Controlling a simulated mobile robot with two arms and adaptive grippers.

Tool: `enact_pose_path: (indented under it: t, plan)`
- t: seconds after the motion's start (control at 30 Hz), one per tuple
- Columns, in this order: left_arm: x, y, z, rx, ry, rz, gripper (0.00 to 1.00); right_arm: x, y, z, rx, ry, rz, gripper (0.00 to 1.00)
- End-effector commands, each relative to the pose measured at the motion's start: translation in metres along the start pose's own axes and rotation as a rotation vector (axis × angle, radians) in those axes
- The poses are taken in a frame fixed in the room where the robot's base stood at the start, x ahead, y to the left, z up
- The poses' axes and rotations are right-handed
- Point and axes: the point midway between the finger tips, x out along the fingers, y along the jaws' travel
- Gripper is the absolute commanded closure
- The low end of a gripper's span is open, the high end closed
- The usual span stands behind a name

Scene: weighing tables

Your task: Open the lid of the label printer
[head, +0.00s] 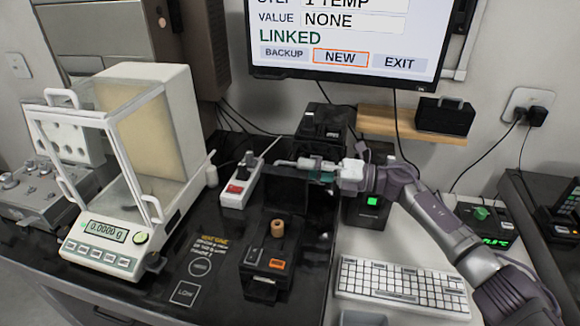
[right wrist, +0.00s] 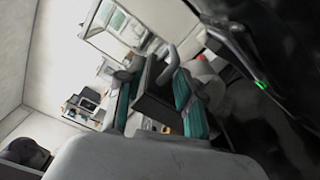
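A black box-shaped device, which looks like the label printer, stands on the dark bench at the middle, with a dark upright panel (head: 298,192) that looks like its lid. My right gripper (head: 305,167) reaches in from the right at the panel's upper edge. In the right wrist view its two teal-padded fingers (right wrist: 157,105) are spread apart, with a dark panel (right wrist: 153,92) showing between or just beyond them. I cannot tell whether they touch it. The gripper and forearm hide part of the device. My left gripper is not in view.
A balance (head: 110,255) with a glass shield stands at left. A small black device (head: 265,265) with an orange button is in front. A keyboard (head: 400,288) is at right, below a monitor (head: 345,35).

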Motion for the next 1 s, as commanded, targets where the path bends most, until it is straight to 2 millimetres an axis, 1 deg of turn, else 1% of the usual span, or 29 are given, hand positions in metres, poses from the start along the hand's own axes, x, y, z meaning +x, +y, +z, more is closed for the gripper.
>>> enact_pose_path:
  t: [0.03,0.1,0.2,0.3,0.47,0.7,0.77,0.8,0.87,0.9,0.93,1.0]
  plan:
    - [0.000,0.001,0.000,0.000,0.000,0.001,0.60,-0.015,0.001,0.003,-0.002,-0.007,-0.002,0.65]
    - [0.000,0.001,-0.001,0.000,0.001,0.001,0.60,-0.029,0.000,0.002,-0.001,-0.006,-0.003,0.65]
    - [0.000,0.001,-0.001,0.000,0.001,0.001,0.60,-0.045,0.001,0.002,-0.003,-0.005,0.000,0.65]
    - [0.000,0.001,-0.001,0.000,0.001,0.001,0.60,-0.057,0.000,0.001,-0.001,-0.003,0.000,0.65]
    - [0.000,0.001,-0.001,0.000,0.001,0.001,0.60,-0.065,0.001,0.001,-0.002,-0.002,0.001,0.65]
    - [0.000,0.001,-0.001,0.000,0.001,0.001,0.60,-0.066,0.001,0.001,-0.002,-0.002,0.002,0.65]
    - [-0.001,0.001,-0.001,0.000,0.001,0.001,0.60,-0.066,0.001,0.001,-0.001,-0.002,0.002,0.73]
    - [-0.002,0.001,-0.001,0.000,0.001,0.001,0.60,-0.066,0.003,0.002,-0.002,-0.002,0.002,0.80]
    - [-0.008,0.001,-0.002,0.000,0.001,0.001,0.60,-0.066,0.009,0.004,-0.002,-0.002,0.002,0.90]
    - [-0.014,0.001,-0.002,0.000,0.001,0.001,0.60,-0.066,0.014,0.006,-0.002,-0.002,0.002,0.96]
    - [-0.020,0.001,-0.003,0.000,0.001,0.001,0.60,-0.066,0.019,0.009,-0.002,-0.002,0.002,1.00]
    - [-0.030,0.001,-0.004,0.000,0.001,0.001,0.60,-0.066,0.029,0.012,-0.002,-0.002,0.002,1.00]
